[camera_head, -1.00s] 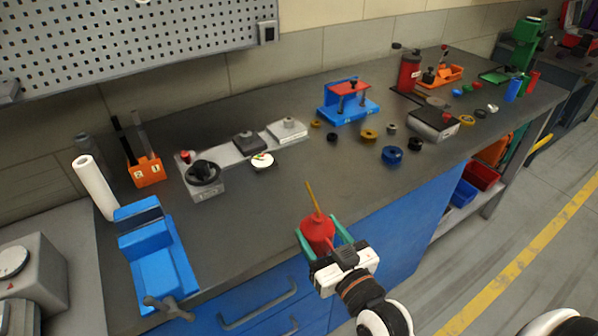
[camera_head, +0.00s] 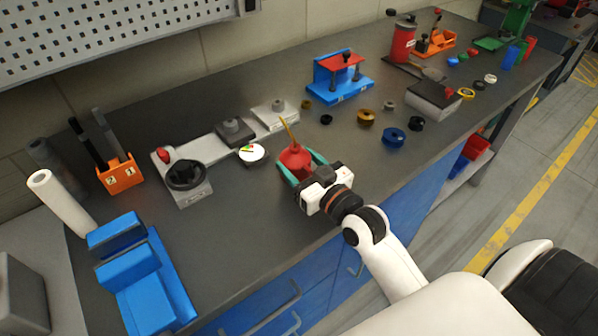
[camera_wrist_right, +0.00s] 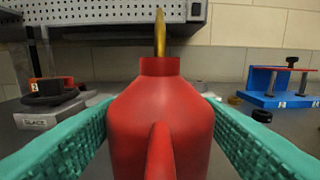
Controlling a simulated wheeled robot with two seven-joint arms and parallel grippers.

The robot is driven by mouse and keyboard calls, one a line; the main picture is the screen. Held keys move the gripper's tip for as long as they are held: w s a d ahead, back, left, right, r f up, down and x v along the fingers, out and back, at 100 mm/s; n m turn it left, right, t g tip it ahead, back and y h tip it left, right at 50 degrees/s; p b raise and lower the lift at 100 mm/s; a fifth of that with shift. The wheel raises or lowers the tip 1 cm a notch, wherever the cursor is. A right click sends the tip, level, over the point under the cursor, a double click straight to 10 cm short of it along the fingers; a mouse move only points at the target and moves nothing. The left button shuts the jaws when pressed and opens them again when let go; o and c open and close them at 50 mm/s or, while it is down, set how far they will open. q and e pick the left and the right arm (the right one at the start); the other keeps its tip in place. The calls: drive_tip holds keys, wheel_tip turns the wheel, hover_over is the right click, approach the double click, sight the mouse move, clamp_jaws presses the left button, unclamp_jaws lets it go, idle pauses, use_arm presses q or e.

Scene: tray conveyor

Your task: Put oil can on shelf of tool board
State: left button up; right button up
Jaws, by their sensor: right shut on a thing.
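The red oil can (camera_head: 294,158) with a thin yellow spout is upright between the green fingers of my right gripper (camera_head: 301,165), over the dark workbench. In the right wrist view the can (camera_wrist_right: 160,120) fills the middle, with a finger against each side. The grey perforated tool board (camera_head: 100,35) is on the wall at upper left; its lower part also shows in the right wrist view (camera_wrist_right: 95,13). I cannot clearly make out its shelf in the head view. My left gripper is out of view.
The bench (camera_head: 240,220) holds a grey device with a black handwheel (camera_head: 186,175), a white dial (camera_head: 251,153), a blue vise (camera_head: 140,275), a blue and red fixture (camera_head: 339,78) and several small rings. A white roll (camera_head: 60,203) stands at left.

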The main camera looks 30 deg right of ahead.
drive_tip(key=shift+f, duration=1.2)
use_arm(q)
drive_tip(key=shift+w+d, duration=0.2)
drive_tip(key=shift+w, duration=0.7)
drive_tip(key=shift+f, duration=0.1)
use_arm(e)
drive_tip(key=o, duration=1.1)
drive_tip(key=shift+f, duration=0.15)
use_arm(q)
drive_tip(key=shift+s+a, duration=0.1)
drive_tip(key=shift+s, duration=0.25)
use_arm(e)
drive_tip(key=shift+o, duration=0.2)
